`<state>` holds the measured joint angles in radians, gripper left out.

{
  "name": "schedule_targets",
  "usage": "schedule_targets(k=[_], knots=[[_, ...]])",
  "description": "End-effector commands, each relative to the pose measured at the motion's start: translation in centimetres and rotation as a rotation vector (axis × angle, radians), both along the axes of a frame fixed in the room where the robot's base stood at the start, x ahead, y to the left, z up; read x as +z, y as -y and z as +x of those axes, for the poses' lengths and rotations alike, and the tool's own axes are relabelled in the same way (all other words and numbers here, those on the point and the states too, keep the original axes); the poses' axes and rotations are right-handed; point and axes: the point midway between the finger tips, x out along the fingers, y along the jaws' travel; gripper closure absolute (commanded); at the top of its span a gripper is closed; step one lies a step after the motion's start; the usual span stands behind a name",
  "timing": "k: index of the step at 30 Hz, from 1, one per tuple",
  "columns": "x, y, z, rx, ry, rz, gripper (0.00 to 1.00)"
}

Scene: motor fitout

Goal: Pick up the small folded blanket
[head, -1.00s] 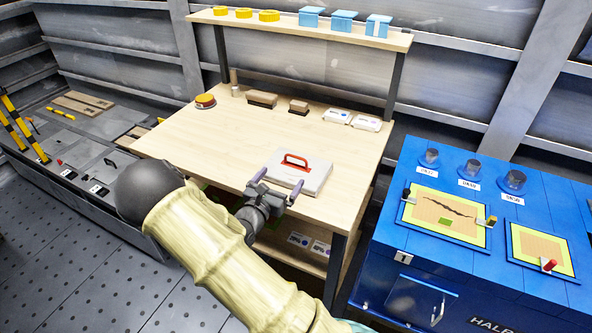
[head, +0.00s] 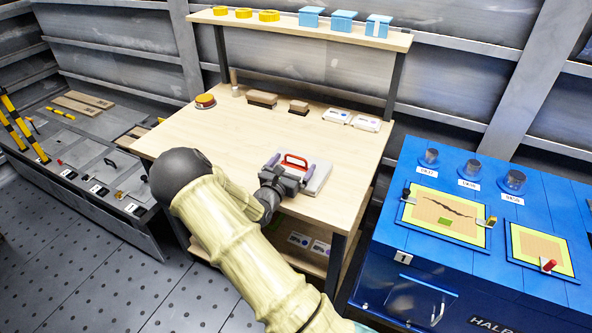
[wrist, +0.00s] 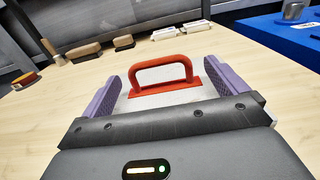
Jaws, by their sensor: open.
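Nothing in view is clearly a folded blanket. A flat whitish slab (head: 320,178) with an upright red handle (head: 295,158) lies on the wooden worktable (head: 215,140), near its front right. My gripper (head: 292,166) is over the slab, with its purple fingers open on either side of the handle. In the wrist view, the red handle (wrist: 160,64) stands between the two fingers, with gaps on both sides, and the pale slab (wrist: 170,100) shows beneath. The gripper body hides the slab's near part. I cannot tell whether the fingers touch the slab.
A shelf above (head: 290,24) holds yellow rings and blue boxes. A blue cabinet (head: 400,180) stands right.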

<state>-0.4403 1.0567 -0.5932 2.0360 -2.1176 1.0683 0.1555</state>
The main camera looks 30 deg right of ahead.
Motion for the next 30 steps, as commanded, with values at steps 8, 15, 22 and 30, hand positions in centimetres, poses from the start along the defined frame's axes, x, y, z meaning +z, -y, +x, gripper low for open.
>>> schedule_targets(k=[8, 15, 22, 30], knots=[[-0.02, 0.15, 0.12, 0.0, -0.001, 0.0, 0.02], [-0.01, 0.13, 0.11, 0.001, -0.001, -0.001, 0.02], [-0.01, 0.11, 0.11, 0.001, 0.0, 0.0, 0.39], [0.08, 0.14, 0.12, 0.0, 0.001, -0.002, 0.61]])
